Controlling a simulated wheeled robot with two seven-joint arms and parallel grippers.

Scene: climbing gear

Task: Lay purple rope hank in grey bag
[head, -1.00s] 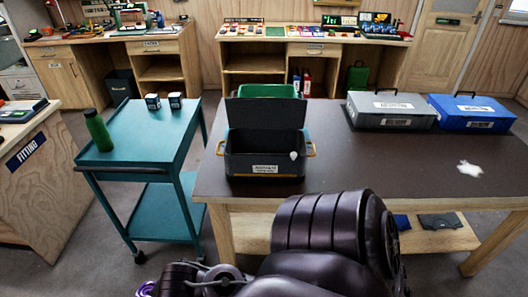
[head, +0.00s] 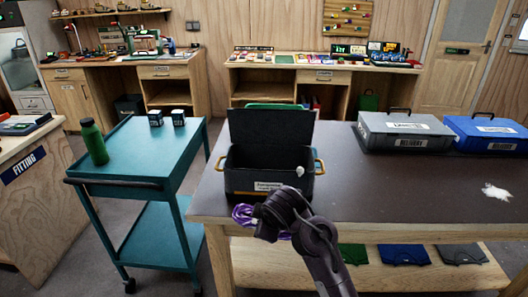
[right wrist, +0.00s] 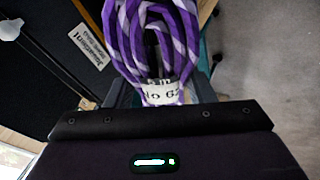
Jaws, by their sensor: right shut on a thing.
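The purple and white rope hank (right wrist: 130,40), bound by a white label band, is in my right gripper (right wrist: 162,95), which is shut on it at the band. In the head view the hank (head: 243,214) shows at the front left of the table, below the open dark grey container (head: 238,184), and is partly hidden by my right gripper (head: 262,222). This container has orange side handles, a raised lid and a front label; it is the open grey holder I see. The hank is outside it, in front of its front wall. My left gripper is out of view.
A closed grey case (head: 405,140) and a blue case (head: 488,135) stand at the table's right. Flat green (head: 352,254), blue (head: 404,255) and dark grey (head: 460,254) items lie on the lower shelf. A teal cart (head: 140,150) stands left. The table's middle is clear.

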